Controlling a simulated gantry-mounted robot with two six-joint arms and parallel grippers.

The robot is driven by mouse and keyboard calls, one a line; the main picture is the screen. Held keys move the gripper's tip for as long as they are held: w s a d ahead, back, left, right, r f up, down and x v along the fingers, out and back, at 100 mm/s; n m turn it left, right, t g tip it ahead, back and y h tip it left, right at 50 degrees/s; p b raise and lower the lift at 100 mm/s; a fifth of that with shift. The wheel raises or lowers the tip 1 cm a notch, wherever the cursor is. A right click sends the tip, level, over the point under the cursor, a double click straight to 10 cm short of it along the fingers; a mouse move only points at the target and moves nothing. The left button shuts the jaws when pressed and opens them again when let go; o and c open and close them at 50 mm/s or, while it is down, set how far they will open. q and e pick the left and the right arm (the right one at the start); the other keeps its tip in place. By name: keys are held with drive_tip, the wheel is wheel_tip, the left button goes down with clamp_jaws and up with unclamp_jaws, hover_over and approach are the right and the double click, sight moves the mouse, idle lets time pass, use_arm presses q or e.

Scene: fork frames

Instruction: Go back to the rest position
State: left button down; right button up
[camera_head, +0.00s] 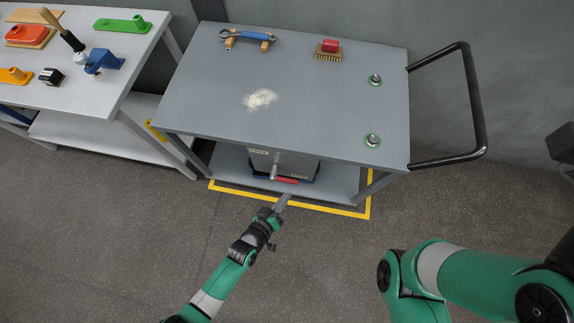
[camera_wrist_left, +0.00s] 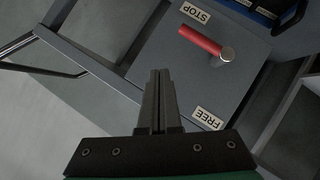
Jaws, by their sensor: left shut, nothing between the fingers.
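My left gripper (camera_head: 284,200) is in front of the cart's lower shelf, its fingers pointing at a grey box (camera_head: 262,163) there. In the left wrist view the fingers of my left gripper (camera_wrist_left: 159,78) are together with nothing between them. They are apart from the red-handled lever (camera_wrist_left: 203,42), which has a round grey hub. The lever lies beside the STOP label (camera_wrist_left: 195,13), away from the FREE label (camera_wrist_left: 207,118). My right arm shows at the lower right of the head view; its gripper is out of the picture.
The grey cart (camera_head: 205,85) carries a blue-handled wrench (camera_head: 250,36), a red-topped brush (camera_head: 329,48) and pale powder (camera_head: 260,99). A black push handle (camera_head: 477,105) juts out right. A workbench (camera_head: 75,95) with tools stands left. The floor (camera_head: 110,225) in front is open.

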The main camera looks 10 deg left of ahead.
use_arm(q)
drive_tip(key=shift+s+r+p, duration=0.65)
drive_tip(key=shift+s+p, duration=0.25)
drive_tip(key=shift+s, duration=0.05)
use_arm(e)
wheel_tip(320, 180, up, 3)
drive_tip(key=shift+r, duration=0.15)
